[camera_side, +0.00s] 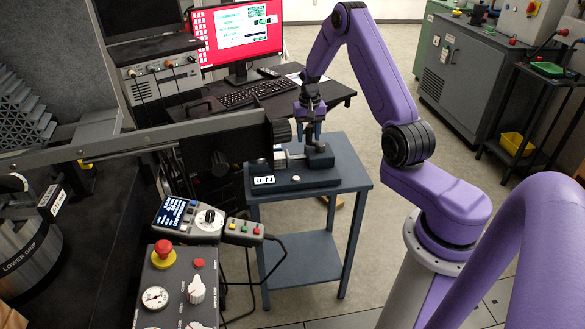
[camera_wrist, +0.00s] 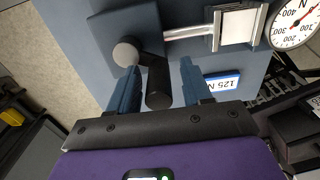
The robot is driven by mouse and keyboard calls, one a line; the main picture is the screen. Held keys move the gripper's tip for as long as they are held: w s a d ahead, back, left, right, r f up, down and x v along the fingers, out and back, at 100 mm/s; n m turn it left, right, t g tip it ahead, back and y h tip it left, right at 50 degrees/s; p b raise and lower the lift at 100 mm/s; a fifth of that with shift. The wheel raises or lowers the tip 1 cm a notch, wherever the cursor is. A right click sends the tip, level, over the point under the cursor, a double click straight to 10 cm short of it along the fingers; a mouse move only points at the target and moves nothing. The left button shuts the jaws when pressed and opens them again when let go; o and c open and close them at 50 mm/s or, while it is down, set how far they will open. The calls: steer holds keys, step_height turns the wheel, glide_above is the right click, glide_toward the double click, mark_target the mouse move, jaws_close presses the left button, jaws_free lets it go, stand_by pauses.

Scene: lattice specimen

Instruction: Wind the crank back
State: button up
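The crank shows in the wrist view as a round grey hub (camera_wrist: 125,53) with a short dark arm and a black cylindrical handle (camera_wrist: 158,88). It is mounted on a blue-grey plate. My gripper (camera_wrist: 159,68) has its two blue fingers apart, one on each side of the handle, with a visible gap on both sides. In the side view my gripper (camera_side: 311,138) points down over the right part of the bench device (camera_side: 295,181), where the crank is small and partly hidden by the fingers.
In the wrist view, a metal rod leads to a pale block (camera_wrist: 238,28) beside a round dial gauge (camera_wrist: 297,22). In the side view, the device stands on a small blue-grey table (camera_side: 352,172); a dark machine beam (camera_side: 190,135) reaches close on the left.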

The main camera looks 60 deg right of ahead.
steer(key=shift+r, duration=2.75)
